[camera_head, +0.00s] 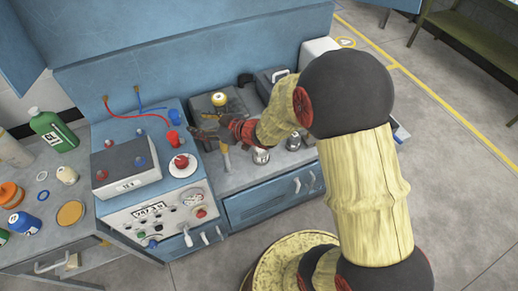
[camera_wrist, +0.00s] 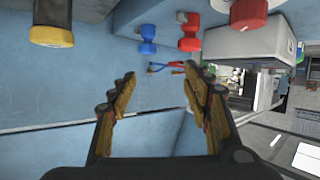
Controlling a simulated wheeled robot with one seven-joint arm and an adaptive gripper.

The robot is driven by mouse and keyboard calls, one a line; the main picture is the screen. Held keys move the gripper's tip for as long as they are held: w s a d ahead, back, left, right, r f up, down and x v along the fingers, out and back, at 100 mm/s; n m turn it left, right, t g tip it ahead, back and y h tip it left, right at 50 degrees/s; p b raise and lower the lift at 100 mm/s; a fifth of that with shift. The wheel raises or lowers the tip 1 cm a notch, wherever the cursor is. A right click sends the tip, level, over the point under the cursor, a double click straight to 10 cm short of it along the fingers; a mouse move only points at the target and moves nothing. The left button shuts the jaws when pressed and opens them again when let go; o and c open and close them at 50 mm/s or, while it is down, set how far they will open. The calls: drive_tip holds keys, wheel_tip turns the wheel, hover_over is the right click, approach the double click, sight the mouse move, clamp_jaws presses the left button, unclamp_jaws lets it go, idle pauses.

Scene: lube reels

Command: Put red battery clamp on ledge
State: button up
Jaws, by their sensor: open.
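A red piece (camera_head: 172,138), which I take to be the red battery clamp, stands on the blue top of the control cabinet (camera_head: 172,172), at the end of a red cable (camera_head: 136,116). It also shows in the wrist view (camera_wrist: 188,30), above the right fingertip in the picture. A similar blue piece (camera_head: 174,117) stands beside it and shows in the wrist view (camera_wrist: 147,35). My gripper (camera_head: 208,127) is right of the red piece and apart from it. In the wrist view my gripper (camera_wrist: 158,75) is open and empty. I cannot tell which surface is the ledge.
A grey box (camera_head: 126,165) and a red button (camera_head: 181,161) sit close to the red piece. A yellow-capped item (camera_head: 218,98) stands behind my gripper. Metal cups (camera_head: 261,155) stand to its right. Bottles and a green jug (camera_head: 52,131) crowd the left bench.

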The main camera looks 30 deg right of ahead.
drive_tip(key=d+r+m+t+h, duration=0.1)
drive_tip(key=d+r+m+h, duration=0.1)
drive_tip(key=d+r+h, duration=0.35)
drive_tip(key=s+d+r+m+g+h, duration=0.2)
drive_tip(key=s+d+r+m+h, duration=0.1)
drive_tip(key=s+d+r, duration=0.55)
drive_tip(key=s+a+r+m+g, duration=0.1)
drive_tip(key=s+a+g, duration=0.1)
drive_tip(key=s, duration=0.9)
drive_tip(key=s+a+r+m+g, duration=0.1)
drive_tip(key=s+a+r+g, duration=0.1)
drive_tip(key=s, duration=1)
drive_tip(key=shift+s+a+r+m+g+y, duration=0.15)
drive_tip(key=shift+a+m+g+y, duration=0.25)
drive_tip(key=shift+a, duration=0.3)
